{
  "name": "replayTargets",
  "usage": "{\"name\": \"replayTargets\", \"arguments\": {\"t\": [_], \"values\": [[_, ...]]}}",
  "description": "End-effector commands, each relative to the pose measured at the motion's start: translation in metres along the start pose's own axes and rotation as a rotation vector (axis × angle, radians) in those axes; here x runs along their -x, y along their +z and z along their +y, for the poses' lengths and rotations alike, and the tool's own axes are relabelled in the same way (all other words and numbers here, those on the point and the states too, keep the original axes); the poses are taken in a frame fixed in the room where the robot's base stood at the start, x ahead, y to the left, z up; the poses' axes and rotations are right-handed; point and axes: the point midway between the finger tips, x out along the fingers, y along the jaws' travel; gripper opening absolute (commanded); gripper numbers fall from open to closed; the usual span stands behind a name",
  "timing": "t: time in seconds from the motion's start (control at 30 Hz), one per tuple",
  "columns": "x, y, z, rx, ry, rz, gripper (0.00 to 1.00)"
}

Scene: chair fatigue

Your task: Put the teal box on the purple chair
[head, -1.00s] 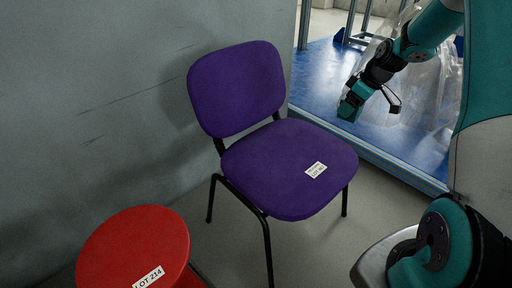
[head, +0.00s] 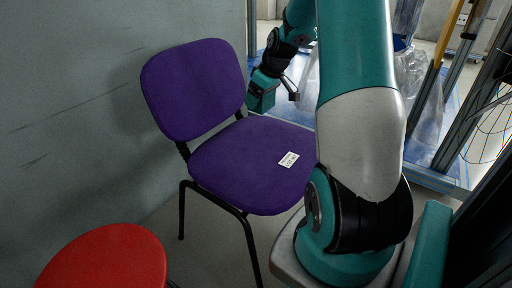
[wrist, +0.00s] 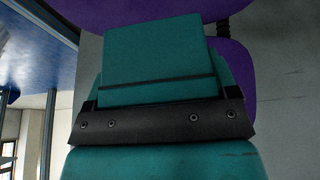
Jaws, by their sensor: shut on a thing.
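The purple chair (head: 240,165) stands upright, with its backrest (head: 195,88) to the left and a white label on the seat. My gripper (head: 268,82) is shut on the teal box (head: 261,95), beside the backrest and in line with the seat's far edge. I cannot tell the gap between box and seat. In the wrist view the teal box (wrist: 155,50) sticks out beyond my dark gripper (wrist: 160,122), with the purple chair (wrist: 125,14) behind it. The fingertips are hard to make out.
A red round stool (head: 105,262) stands at the lower left, near the chair. A grey wall (head: 70,110) runs along the left. Behind the chair are a blue floor platform, clear plastic sheeting (head: 425,95) and metal posts. The visible seat top is clear.

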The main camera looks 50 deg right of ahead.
Motion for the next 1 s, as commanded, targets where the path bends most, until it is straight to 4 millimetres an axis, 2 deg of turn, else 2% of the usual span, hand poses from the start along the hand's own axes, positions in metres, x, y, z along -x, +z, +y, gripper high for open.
{"name": "replayTargets", "arguments": {"t": [0.03, 0.3, 0.4, 0.63, 0.83, 1.0], "values": [[-0.02, 0.009, -0.001, -0.001, -0.004, -0.004, 0.52], [-0.085, 0.034, -0.002, 0.004, -0.003, -0.001, 0.52], [-0.098, 0.039, -0.001, 0.005, -0.002, 0.0, 0.52], [-0.113, 0.045, -0.001, 0.005, -0.002, 0.0, 0.52], [-0.142, 0.057, -0.001, 0.006, -0.001, 0.0, 0.52], [-0.142, 0.057, -0.001, 0.006, -0.001, 0.001, 0.52]]}}
